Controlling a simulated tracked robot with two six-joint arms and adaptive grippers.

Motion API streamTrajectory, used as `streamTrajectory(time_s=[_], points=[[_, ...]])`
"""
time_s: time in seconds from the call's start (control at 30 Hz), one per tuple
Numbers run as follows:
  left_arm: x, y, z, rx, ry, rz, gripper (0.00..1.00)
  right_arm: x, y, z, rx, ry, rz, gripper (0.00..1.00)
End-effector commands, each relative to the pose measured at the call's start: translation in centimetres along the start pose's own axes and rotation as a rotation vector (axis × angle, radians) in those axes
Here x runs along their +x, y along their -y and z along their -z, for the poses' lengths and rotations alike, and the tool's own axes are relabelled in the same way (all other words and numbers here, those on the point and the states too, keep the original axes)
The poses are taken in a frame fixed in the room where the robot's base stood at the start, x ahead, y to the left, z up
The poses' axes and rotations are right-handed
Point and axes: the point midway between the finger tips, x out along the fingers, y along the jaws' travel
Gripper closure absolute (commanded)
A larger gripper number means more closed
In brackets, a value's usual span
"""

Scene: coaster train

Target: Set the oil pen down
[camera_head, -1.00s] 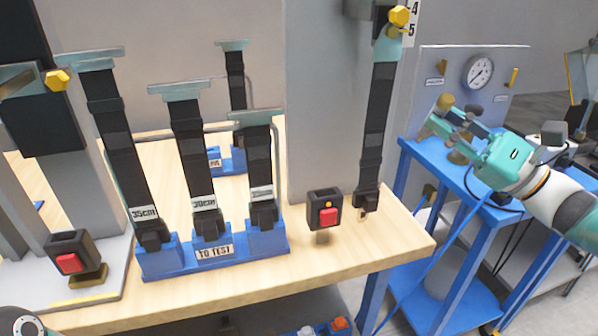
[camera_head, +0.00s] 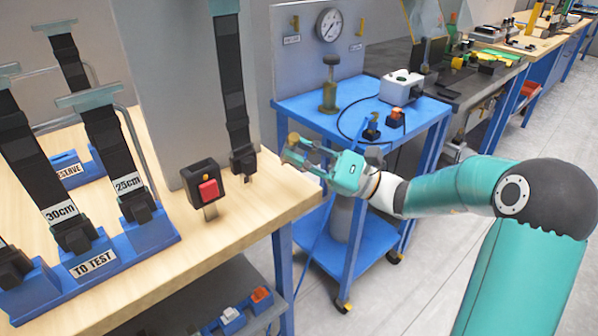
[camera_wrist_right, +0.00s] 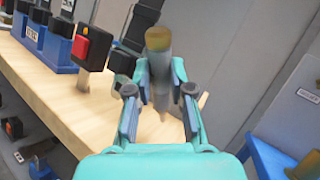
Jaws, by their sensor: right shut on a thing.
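My right gripper (camera_head: 311,156) is beside the right corner of the wooden bench (camera_head: 262,216) in the head view, with its arm coming in from the right. It is shut on the oil pen, a slim grey pen with a brownish-yellow end. The oil pen (camera_wrist_right: 160,68) stands between the fingers in the right wrist view, its tapered tip pointing down near the bench edge. In the head view only a small yellowish part of the pen shows at the fingers. I cannot tell whether the tip touches the bench. My left gripper is not in view.
A red-button box (camera_head: 205,188) and an upright black strap (camera_head: 232,85) are near the bench corner. A blue "TO TEST" rack (camera_head: 150,235) holds straps at the left. A blue cart (camera_head: 305,108) with a gauge (camera_head: 329,24) stands behind the gripper. The bench's front right corner is clear.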

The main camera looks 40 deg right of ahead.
Motion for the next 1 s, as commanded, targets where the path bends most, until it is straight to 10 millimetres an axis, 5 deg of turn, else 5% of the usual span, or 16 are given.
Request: streamTrajectory(time_s=[0.3, 0.63, 0.67, 0.8, 1.0], points=[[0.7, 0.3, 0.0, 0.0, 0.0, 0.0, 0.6, -1.4, -1.7, 3.2, 0.004, -0.001, 0.001, 1.0], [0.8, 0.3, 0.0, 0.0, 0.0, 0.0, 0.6, -1.6, -1.9, 3.5, 0.001, 0.0, 0.001, 1.0], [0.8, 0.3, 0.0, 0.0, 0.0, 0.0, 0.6, -1.6, -1.8, 3.5, 0.001, -0.001, 0.001, 0.75], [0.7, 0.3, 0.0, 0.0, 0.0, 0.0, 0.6, -1.6, -1.8, 3.5, 0.001, -0.001, 0.001, 0.54], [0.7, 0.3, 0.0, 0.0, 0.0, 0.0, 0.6, -1.6, -1.8, 3.5, 0.001, 0.0, 0.001, 0.54]])
